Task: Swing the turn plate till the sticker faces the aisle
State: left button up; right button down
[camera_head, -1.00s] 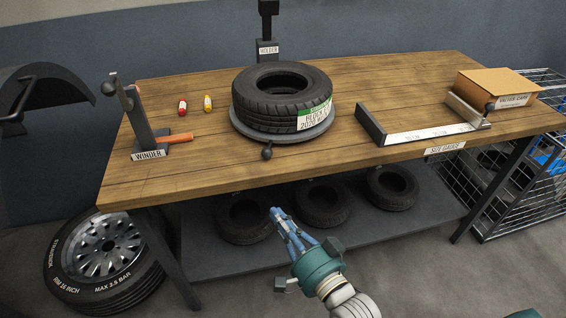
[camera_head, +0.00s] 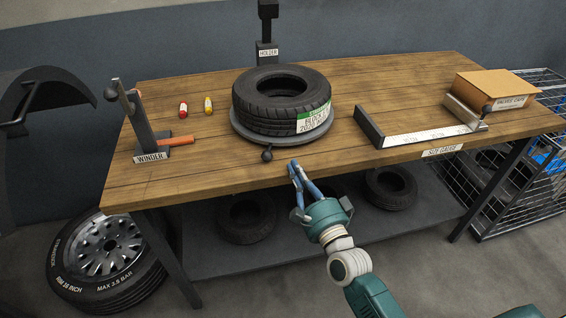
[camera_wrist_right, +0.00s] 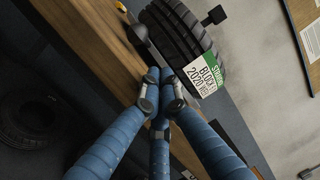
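The turn plate (camera_head: 300,140) is a grey disc on the wooden bench, with a dark knob (camera_head: 267,154) sticking out at its front left. A black tyre (camera_head: 272,95) lies flat on it. The green and white sticker (camera_head: 314,117) is on the tyre's front right side; it also shows in the right wrist view (camera_wrist_right: 203,76). My left gripper is out of view.
On the bench (camera_head: 215,160) stand a winder (camera_head: 143,120) at left, red (camera_head: 183,108) and yellow (camera_head: 208,104) small items, a holder (camera_head: 267,50) behind, and a size gauge (camera_head: 430,135) at right. The bench front between winder and knob is clear.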

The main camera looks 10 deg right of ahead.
aim_at(268, 161)
jog(key=shift+w+a+r+p, duration=0.15)
jog(key=shift+w+a, duration=0.35)
jog(key=shift+a, duration=0.3)
jog(key=shift+w+a+r+p, duration=0.15)
jog(key=shift+w+a, duration=0.3)
jog(key=shift+a, duration=0.3)
jog(key=shift+w+a, duration=0.25)
jog(key=shift+a, duration=0.6)
jog(key=shift+w+a, duration=0.2)
jog(key=shift+a, duration=0.6)
jog(key=shift+d, duration=0.1)
